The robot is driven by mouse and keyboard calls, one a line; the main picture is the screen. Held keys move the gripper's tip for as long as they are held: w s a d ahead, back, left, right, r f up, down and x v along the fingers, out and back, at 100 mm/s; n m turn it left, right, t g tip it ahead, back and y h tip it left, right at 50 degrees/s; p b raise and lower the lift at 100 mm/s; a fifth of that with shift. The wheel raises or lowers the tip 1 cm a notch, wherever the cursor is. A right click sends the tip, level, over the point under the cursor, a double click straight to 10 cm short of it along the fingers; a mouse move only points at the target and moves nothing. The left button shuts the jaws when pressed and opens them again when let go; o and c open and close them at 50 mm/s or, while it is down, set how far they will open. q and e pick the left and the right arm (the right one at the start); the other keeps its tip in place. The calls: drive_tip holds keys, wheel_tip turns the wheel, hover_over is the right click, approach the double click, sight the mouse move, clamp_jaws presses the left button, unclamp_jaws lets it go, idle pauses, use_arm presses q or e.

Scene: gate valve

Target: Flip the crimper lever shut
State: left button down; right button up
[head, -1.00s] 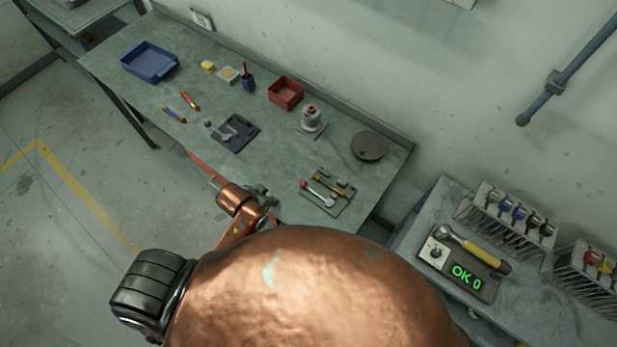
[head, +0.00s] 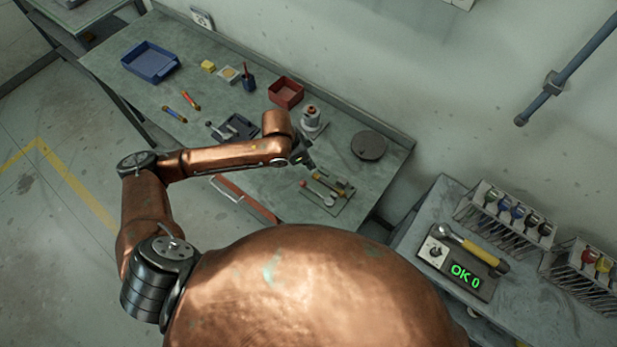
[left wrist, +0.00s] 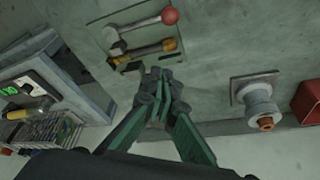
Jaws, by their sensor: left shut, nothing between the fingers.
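A small fixture plate (head: 344,204) lies at the near right end of the bench. On it are a pale lever with a red ball knob (head: 303,183) and a brass-coloured rod (head: 327,187); I take this to be the crimper. In the left wrist view the red knob (left wrist: 170,16), pale lever (left wrist: 140,25) and brass rod (left wrist: 142,52) lie flat above my fingers. My left gripper (head: 307,166) is shut and empty, just beside the plate's far edge; its closed fingertips also show in the left wrist view (left wrist: 163,78). Contact cannot be told. My right gripper is out of view.
Beside my forearm stand a dark block with a ball-ended lever (head: 215,128), a red bin (head: 285,93), a grey flanged part (head: 312,120) and a dark disc (head: 369,146). A blue tray (head: 150,63) lies farther left. A side table (head: 405,258) holds a display box (head: 458,270).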

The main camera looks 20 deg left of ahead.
sight(316, 193)
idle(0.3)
use_arm(q)
drive_tip(key=x, duration=0.9)
drive_tip(key=shift+d+f+p, duration=0.1)
drive_tip(key=shift+f+p, duration=0.05)
drive_tip(key=shift+p, duration=0.2)
drive_tip(key=shift+s+a+f+p, duration=0.3)
drive_tip(key=shift+s+a, duration=0.1)
drive_tip(key=shift+a, duration=0.15)
drive_tip(key=shift+s+a+f+p, duration=0.25)
drive_tip(key=shift+s+a, duration=0.1)
drive_tip(key=shift+a, duration=0.25)
drive_tip(key=shift+s+a+f, duration=0.1)
drive_tip(key=shift+s+a, duration=0.2)
drive_tip(key=shift+a, duration=0.1)
